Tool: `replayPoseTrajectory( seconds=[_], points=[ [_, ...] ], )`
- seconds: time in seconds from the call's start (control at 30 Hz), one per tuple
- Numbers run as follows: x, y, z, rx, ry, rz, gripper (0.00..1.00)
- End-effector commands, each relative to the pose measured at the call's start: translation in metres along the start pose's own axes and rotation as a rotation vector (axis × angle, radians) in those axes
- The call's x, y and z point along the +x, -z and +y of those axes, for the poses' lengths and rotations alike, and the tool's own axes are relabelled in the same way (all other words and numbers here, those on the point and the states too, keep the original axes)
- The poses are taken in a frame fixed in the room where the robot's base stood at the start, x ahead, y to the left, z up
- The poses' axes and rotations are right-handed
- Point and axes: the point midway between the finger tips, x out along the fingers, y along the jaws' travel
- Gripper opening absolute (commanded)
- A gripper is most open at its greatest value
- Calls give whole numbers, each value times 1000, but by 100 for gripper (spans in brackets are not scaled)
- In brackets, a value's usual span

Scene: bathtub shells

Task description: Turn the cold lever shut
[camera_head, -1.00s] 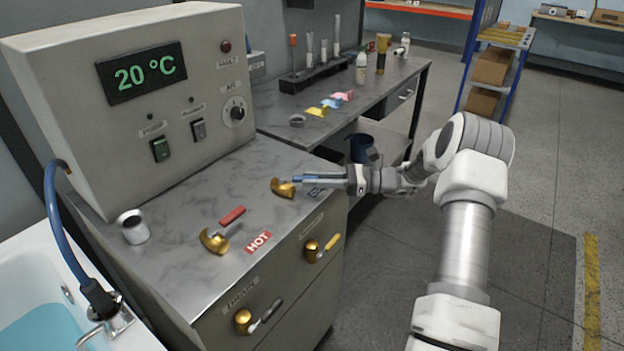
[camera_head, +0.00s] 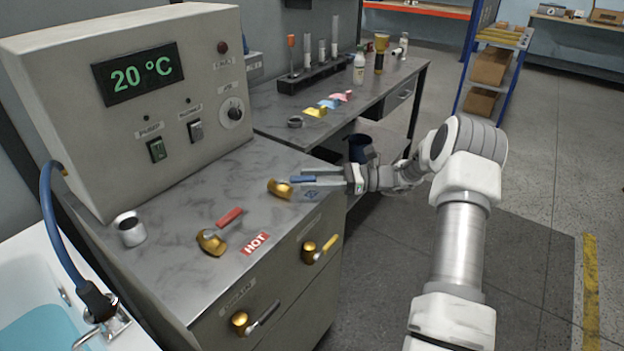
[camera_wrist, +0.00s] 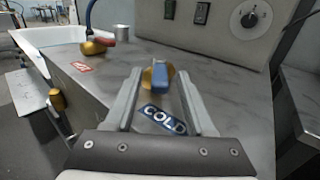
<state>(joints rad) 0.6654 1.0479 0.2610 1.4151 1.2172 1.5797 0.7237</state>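The cold valve has a brass body (camera_head: 279,188) and a blue lever (camera_head: 302,179), on the steel counter near its right edge. In the wrist view the blue lever (camera_wrist: 160,80) points toward me from the brass body (camera_wrist: 165,72), with the blue COLD label (camera_wrist: 163,119) in front of it. My gripper (camera_head: 318,177) reaches in from the right. Its fingers (camera_wrist: 159,90) are open, one on each side of the lever, with gaps showing. I cannot tell whether either finger touches it.
The hot valve with a red lever (camera_head: 230,217) stands to the left, by the HOT label (camera_head: 255,243). A metal cup (camera_head: 130,228) is farther left. The control box (camera_head: 140,100) reading 20 °C rises behind. Yellow (camera_head: 327,249) and grey (camera_head: 264,315) levers jut from the front panel.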

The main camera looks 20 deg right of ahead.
Motion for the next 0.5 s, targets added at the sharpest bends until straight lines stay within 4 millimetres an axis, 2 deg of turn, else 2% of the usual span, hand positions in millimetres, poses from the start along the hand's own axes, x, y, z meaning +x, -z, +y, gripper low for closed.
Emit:
replayPoseTrajectory(
  seconds=[0.3,0.37,0.5],
  points=[
    [-2,0,0,0,0,0,55],
    [-7,0,0,0,1,0,55],
    [-30,0,0,-1,3,1,55]
  ],
)
